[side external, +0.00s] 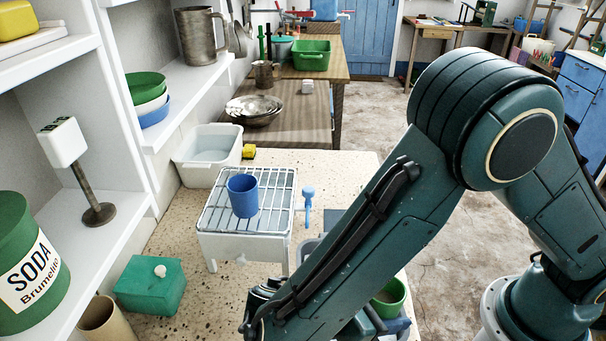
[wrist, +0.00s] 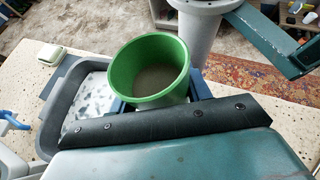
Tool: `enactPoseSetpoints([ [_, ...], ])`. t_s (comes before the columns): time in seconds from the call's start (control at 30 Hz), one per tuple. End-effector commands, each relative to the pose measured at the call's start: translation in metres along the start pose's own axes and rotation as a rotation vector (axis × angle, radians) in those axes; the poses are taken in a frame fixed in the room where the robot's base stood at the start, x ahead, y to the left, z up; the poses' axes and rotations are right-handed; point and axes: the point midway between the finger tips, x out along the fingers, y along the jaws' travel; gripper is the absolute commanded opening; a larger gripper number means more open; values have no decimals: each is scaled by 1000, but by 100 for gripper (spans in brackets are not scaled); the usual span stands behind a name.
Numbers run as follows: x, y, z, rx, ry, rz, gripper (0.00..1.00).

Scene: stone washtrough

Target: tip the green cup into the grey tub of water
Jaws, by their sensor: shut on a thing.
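The green cup (wrist: 128,78) is in the wrist view, its mouth facing the camera and a dull brownish content or floor showing inside. My gripper (wrist: 158,97) is shut on it, with blue finger parts on both sides of the cup. A dark bar across the front hides the cup's lower part. The grey tub (wrist: 48,112) lies just left of the cup, with rippled, pale water in it. In the side view the green cup (side external: 398,293) shows only partly below my arm, and most of the tub is hidden behind the arm.
A white wire rack (side external: 275,218) with a blue cup (side external: 243,196) stands left of my arm. A green box (side external: 150,284) and a white basin (side external: 208,155) are on the speckled counter.

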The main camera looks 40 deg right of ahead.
Motion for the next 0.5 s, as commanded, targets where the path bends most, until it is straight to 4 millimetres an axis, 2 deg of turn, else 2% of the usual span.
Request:
enactPoseSetpoints([
  [0.5, -1, 0, 0, -20, 27, -11, 22],
])
